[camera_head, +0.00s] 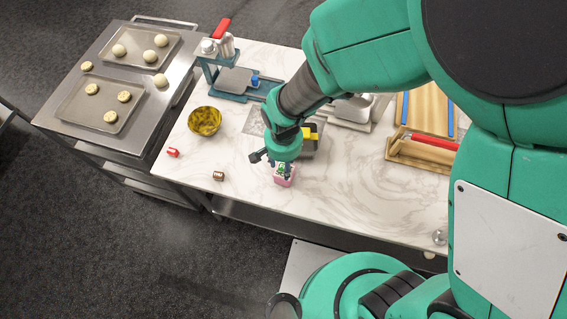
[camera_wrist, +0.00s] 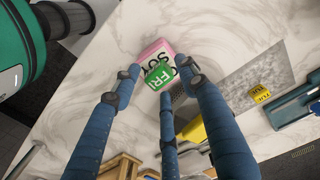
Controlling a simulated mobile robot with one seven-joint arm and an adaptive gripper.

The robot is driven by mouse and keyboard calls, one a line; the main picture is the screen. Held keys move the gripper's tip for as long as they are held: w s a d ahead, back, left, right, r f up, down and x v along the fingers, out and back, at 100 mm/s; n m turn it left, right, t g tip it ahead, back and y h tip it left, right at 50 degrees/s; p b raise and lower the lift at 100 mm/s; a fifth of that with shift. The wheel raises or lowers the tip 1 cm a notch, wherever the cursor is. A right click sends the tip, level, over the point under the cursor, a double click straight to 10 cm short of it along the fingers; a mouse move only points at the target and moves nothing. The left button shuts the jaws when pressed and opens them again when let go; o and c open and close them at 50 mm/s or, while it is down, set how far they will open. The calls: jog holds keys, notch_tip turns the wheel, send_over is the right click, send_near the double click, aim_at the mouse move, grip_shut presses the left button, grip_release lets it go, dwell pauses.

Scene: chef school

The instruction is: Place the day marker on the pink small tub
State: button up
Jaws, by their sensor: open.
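A pink small tub (camera_head: 284,180) with black lettering stands near the front edge of the marble counter; it also shows in the wrist view (camera_wrist: 152,48). A green day marker reading FRI (camera_wrist: 160,77) lies over the tub's top in the wrist view, and its green shows in the head view (camera_head: 282,168). Whether it fully rests there I cannot tell. My gripper (camera_wrist: 160,84) is open, its three blue fingers spread around the marker and close above the tub. The fingers hide part of the tub. A yellow marker reading TUE (camera_wrist: 262,96) lies on a grey slab.
A yellow bowl (camera_head: 205,121), a small red item (camera_head: 173,152) and a brown item (camera_head: 218,176) stand to the left. A dark container (camera_head: 310,146) with something yellow is just behind my gripper. Wooden trays (camera_head: 422,154) lie right.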

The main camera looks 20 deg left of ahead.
aim_at(283, 167)
notch_tip(283, 167, up, 12)
jog(key=shift+p, duration=0.4)
dwell(0.8)
jog(key=shift+r, duration=0.15)
jog(key=w+d+r+t+y, duration=0.1)
jog(key=w+d+r+t, duration=0.25)
jog(key=d+r, duration=1.25)
jog(key=s+d+r+t, duration=0.1)
jog(key=s+d+r, duration=0.2)
jog(key=d, duration=0.5)
jog(key=s+d+r+t+h, duration=0.1)
jog(key=s+d+r, duration=0.3)
jog(key=d+r, duration=0.2)
jog(key=shift+d+r, duration=0.2)
jog(key=shift+d, duration=0.9)
